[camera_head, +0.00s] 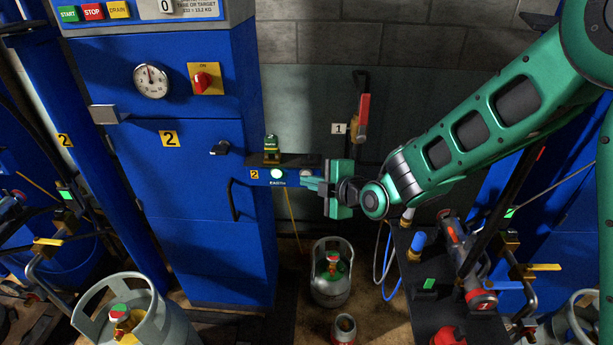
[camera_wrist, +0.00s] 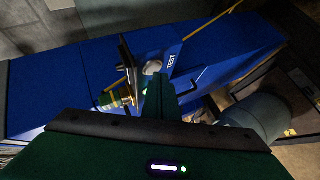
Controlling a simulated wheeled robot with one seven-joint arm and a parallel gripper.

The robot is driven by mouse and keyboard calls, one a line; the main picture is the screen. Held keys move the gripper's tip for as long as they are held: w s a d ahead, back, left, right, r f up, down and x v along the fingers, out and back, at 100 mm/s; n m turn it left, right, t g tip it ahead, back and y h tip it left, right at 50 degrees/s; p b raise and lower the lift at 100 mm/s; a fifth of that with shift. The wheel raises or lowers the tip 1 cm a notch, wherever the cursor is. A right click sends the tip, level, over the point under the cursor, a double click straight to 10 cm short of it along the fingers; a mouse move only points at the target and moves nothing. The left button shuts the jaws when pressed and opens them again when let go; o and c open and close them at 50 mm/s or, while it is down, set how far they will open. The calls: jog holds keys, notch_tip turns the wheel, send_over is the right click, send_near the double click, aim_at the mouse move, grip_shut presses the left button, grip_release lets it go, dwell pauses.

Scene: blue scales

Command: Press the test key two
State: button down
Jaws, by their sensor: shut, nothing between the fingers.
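A blue box (camera_head: 263,181) with a yellow 2 label (camera_head: 254,174) sticks out from the right side of the blue cabinet. Its front carries a pale, bright round key (camera_head: 277,173) and small white lettering. In the wrist view a pale round key (camera_wrist: 152,67) shows beside the word TEST on the blue face. My gripper (camera_head: 318,184) is shut and empty at the right end of the box. In the wrist view its closed fingertips (camera_wrist: 158,78) are just below the round key and partly cover it. I cannot tell whether they touch it.
A green and yellow device (camera_head: 271,148) stands on the box. The blue cabinet (camera_head: 195,190) with a gauge (camera_head: 150,81) and red switch (camera_head: 202,80) is at the left. Grey gas cylinders (camera_head: 331,285) stand below. A dark bench with hoses and tools (camera_head: 425,290) is at the right.

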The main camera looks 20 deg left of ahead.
jog(key=shift+s+d, duration=0.15)
jog(key=shift+s, duration=0.4)
jog(key=shift+s, duration=0.1)
jog(key=s, duration=0.2)
jog(key=s+d, duration=0.1)
jog(key=s, duration=0.1)
jog(key=shift+s, duration=0.35)
jog(key=shift+d, duration=0.1)
dwell(0.3)
